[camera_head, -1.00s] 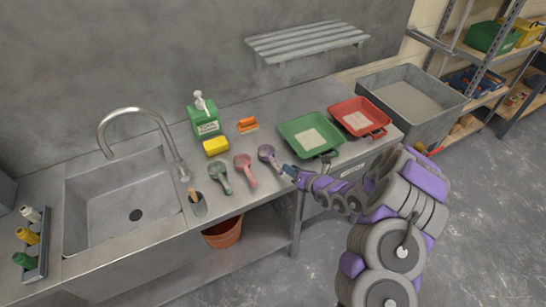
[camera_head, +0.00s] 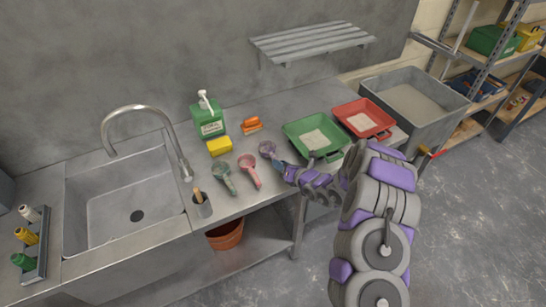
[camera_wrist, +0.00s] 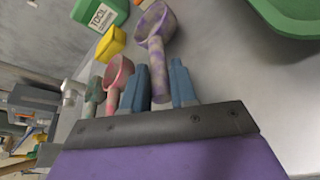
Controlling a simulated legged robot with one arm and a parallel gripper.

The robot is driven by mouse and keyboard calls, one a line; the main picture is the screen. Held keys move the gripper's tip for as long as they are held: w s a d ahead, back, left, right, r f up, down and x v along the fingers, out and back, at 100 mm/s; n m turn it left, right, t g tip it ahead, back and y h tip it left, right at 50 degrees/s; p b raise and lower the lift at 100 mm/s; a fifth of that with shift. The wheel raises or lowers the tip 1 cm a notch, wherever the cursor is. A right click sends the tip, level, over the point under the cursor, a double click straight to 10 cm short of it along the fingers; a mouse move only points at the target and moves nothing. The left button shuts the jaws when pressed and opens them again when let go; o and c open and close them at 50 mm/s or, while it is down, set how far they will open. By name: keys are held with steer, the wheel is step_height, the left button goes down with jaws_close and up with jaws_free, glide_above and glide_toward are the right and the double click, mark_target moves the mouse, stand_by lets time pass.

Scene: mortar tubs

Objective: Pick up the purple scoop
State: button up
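The purple scoop (camera_head: 267,149) lies on the steel counter, to the right of a pink scoop (camera_head: 249,169) and a green scoop (camera_head: 223,175). In the wrist view the purple scoop (camera_wrist: 155,28) has its bowl away from me and its handle running back toward my gripper (camera_wrist: 158,85). The gripper is open. Its two blue fingers stand on either side of the handle's near end, with a visible gap on the right. In the head view my gripper (camera_head: 279,166) is at the handle end, partly hiding it.
A green tray (camera_head: 291,130) and a red tray (camera_head: 340,108) stand to the right.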

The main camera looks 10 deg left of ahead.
steer(key=shift+a+f, duration=0.15)
steer(key=shift+a, duration=0.35)
jaws_close()
steer(key=shift+d+r, duration=0.25)
steer(key=shift+d, duration=0.75)
steer(key=shift+a+r, duration=0.1)
steer(key=shift+r, duration=0.55)
steer(key=shift+a+r+p, duration=0.25)
steer(key=shift+a+r, duration=0.05)
steer(key=shift+r, duration=0.25)
steer(key=shift+a+r+p, duration=0.25)
steer(key=shift+r, duration=0.3)
steer(key=s+d+r+p, duration=0.1)
steer(key=s+d+p, duration=0.1)
steer(key=s+d, duration=0.8)
steer(key=shift+s+d, duration=0.15)
steer(key=shift+d, duration=0.9)
steer(key=shift+d+r, duration=0.15)
steer(key=shift+d, duration=0.5)
steer(key=shift+a, duration=0.5)
steer(key=shift+d, duration=0.1)
